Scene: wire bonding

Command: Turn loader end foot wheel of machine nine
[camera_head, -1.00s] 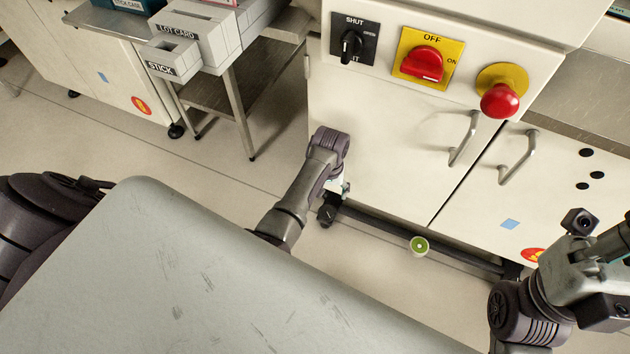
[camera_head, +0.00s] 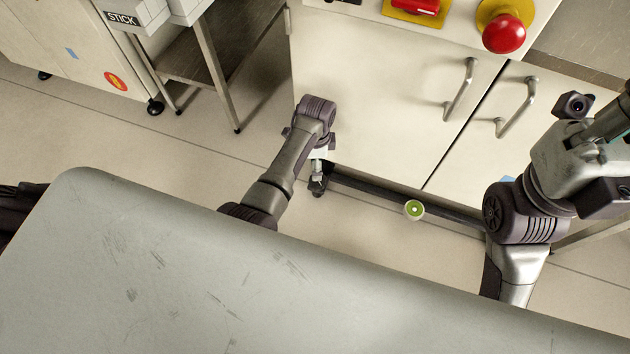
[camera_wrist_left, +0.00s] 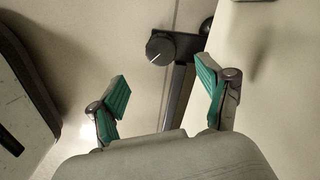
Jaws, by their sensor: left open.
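A dark round foot wheel (camera_wrist_left: 160,46) with a white line on its face sits at the end of a dark bar in the left wrist view. In the head view, a dark foot part (camera_head: 318,186) shows at the machine's lower left corner. My left gripper (camera_wrist_left: 163,86) is open, with its two green-padded fingers apart and the wheel beyond their gap, not between the pads. In the head view my left arm's wrist hides most of that gripper. My right gripper's housing (camera_head: 582,165) is at the right edge; its jaws cannot be made out.
The white machine cabinet (camera_head: 390,80) has two door handles and a red emergency button (camera_head: 503,33). A metal-legged stand (camera_head: 215,60) is to the left. Floor between is clear.

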